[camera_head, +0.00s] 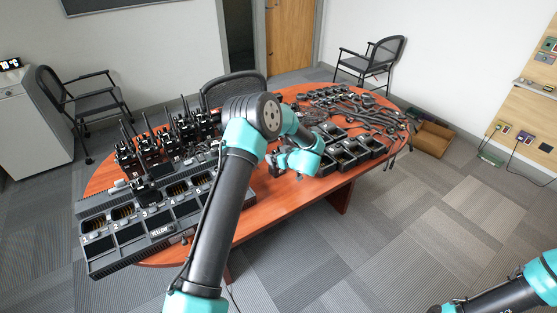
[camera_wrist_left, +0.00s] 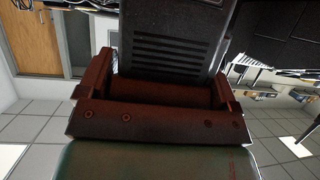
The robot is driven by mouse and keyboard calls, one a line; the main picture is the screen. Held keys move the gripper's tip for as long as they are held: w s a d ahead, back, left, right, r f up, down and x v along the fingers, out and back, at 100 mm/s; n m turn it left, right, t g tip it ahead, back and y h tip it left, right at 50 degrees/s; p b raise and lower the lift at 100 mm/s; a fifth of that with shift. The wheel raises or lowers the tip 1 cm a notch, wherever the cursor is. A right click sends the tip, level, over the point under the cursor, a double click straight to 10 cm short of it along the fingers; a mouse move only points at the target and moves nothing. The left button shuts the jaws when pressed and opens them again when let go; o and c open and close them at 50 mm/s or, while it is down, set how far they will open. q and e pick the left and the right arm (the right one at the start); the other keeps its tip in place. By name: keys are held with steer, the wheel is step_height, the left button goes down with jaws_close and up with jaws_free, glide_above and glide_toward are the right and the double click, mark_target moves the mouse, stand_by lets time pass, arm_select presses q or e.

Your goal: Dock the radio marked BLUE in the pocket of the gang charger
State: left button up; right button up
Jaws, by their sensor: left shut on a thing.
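The gang charger (camera_head: 128,250) is a long black unit on the left front of the table, with a row of pockets; a label reading YELLOW is on its front. My left gripper (camera_head: 274,165) is over the middle of the table, right of the charger and apart from it. In the left wrist view its dark red jaws are shut on a black radio (camera_wrist_left: 172,45) with a ribbed grille. No BLUE mark is readable on it, and the head view hardly shows it. My right gripper is out of view; only part of that arm shows at bottom right.
Several black radios with antennas (camera_head: 170,138) stand behind the charger. Several black cradles (camera_head: 348,158) stand right of my left gripper. Cables and small black items (camera_head: 350,108) cover the far right of the table (camera_head: 262,209). The table's front middle strip is bare.

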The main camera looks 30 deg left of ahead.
arm_select(q)
steer(key=shift+r, duration=0.15)
steer(key=shift+r, duration=0.5)
steer(key=shift+s+d+r, duration=0.15)
steer(key=shift+s+r, duration=0.05)
steer(key=shift+r, duration=0.4)
steer(key=shift+s+d+r, duration=0.15)
steer(key=shift+s+r, duration=0.05)
steer(key=shift+r, duration=0.4)
steer(key=s+d+r, duration=0.1)
steer(key=s+d, duration=0.6)
steer(key=s, duration=0.6)
steer(key=shift+d+r, duration=0.2)
steer(key=shift+d, duration=0.2)
steer(key=shift+w, duration=0.1)
